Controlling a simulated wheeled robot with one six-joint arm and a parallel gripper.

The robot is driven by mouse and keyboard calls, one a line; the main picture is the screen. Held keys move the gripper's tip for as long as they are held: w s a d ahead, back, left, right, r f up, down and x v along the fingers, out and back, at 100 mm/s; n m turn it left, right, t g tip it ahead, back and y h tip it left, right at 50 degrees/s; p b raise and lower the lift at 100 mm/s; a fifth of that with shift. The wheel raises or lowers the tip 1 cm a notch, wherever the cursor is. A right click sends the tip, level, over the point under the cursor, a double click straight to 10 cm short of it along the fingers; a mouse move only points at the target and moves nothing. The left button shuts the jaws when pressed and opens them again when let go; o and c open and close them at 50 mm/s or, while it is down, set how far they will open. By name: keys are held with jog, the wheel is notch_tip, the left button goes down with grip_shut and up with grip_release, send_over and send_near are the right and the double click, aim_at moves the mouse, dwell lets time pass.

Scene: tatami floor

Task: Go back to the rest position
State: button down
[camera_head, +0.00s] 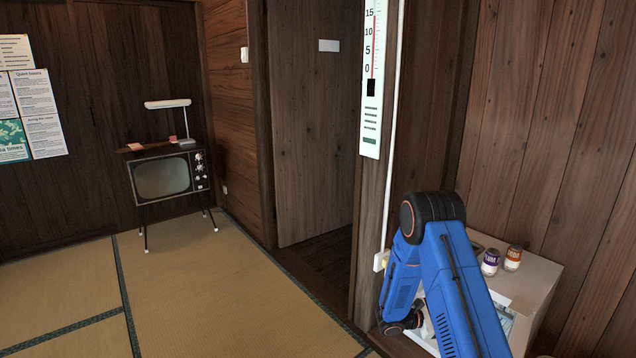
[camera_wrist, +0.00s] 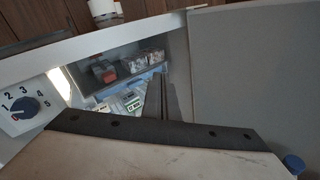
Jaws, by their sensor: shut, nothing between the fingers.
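My gripper (camera_wrist: 160,80) shows in the wrist view as a narrow dark shape pointing forward, its fingers shut with nothing between them. Beyond it lies an open compartment (camera_wrist: 95,50) holding several small packs. In the head view, my blue arm is folded at the lower right, in front of a white cabinet (camera_head: 535,275). The gripper itself cannot be made out there, being hidden by the arm or out of frame.
A purple-labelled can (camera_head: 490,262) and an orange-labelled can (camera_head: 513,258) stand on the cabinet. A numbered dial (camera_wrist: 28,107) is left of the compartment; a grey panel (camera_wrist: 255,80) is right. A television (camera_head: 163,177) stands far left. The tatami floor (camera_head: 200,290) is clear.

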jog(key=s+a+r+m+g+y, duration=0.1)
jog(key=s+r+m+g+y, duration=0.3)
jog(key=s+r, duration=0.65)
jog(key=s+a+r+m+y, duration=0.25)
jog(key=s+r+m, duration=0.25)
jog(key=s+r, duration=0.55)
jog(key=s+a+r+m+t+y, duration=0.3)
jog(key=s+a+r+y, duration=0.2)
jog(key=s+a, duration=0.3)
jog(key=s+a+r+m+t+y, duration=0.3)
jog(key=s+a, duration=0.5)
jog(key=s, duration=0.6)
notch_tip(320, 180, up, 4)
jog(key=shift+a+f+t+y, duration=0.15)
jog(key=shift+t+y, duration=0.55)
jog(key=shift+y, duration=0.55)
jog(key=c, duration=2.5)
grip_release()
jog(key=shift+s, duration=0.1)
